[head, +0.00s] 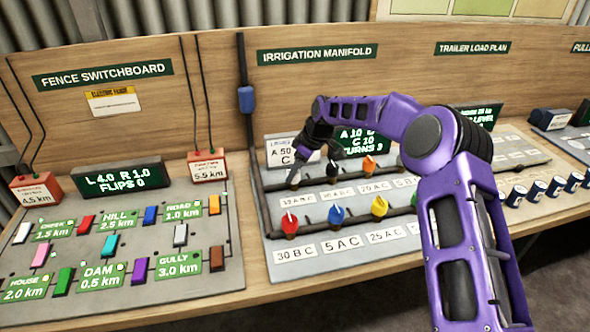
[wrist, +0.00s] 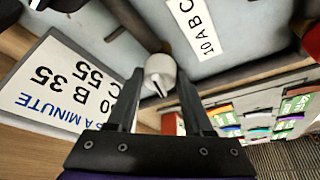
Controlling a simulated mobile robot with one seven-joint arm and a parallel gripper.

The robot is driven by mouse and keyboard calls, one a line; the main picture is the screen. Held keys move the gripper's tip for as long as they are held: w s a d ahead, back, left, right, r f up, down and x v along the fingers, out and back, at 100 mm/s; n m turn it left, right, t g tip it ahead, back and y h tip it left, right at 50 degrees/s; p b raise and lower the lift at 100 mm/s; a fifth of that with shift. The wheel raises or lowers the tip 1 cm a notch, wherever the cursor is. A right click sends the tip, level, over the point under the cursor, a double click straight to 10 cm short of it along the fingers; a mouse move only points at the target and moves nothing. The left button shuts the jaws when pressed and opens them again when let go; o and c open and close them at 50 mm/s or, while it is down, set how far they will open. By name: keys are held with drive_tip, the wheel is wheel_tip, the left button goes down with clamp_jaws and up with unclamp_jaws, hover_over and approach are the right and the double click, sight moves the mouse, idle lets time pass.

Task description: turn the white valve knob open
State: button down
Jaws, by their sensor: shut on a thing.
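The white valve knob (head: 294,177) is at the left end of the upper pipe row on the irrigation board. Only a little of it shows beside my dark fingers in the head view. In the wrist view the white knob (wrist: 159,70), with a dark mark on it, lies between my two fingers. My gripper (wrist: 158,88) is shut on the knob, reaching it from above. It also shows in the head view (head: 301,165). A label reading 10 ABC (wrist: 203,28) is beside the knob.
Close by are a white rate card (head: 284,151), a green display (head: 357,140) partly behind my arm, and red (head: 289,222), blue (head: 336,214) and yellow (head: 379,206) knobs. The fence switchboard (head: 215,277) is to the left. A row of cups (head: 537,188) stands at right.

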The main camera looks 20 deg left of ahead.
drive_tip(key=shift+w+n+g, duration=0.1)
drive_tip(key=shift+n+g, duration=0.5)
drive_tip(key=shift+n, duration=1)
drive_tip(key=shift+f, duration=0.1)
drive_tip(key=shift+c, duration=1.5)
unclamp_jaws()
drive_tip(key=v, duration=1.7)
drive_tip(key=shift+r, duration=0.3)
drive_tip(key=shift+w, duration=0.1)
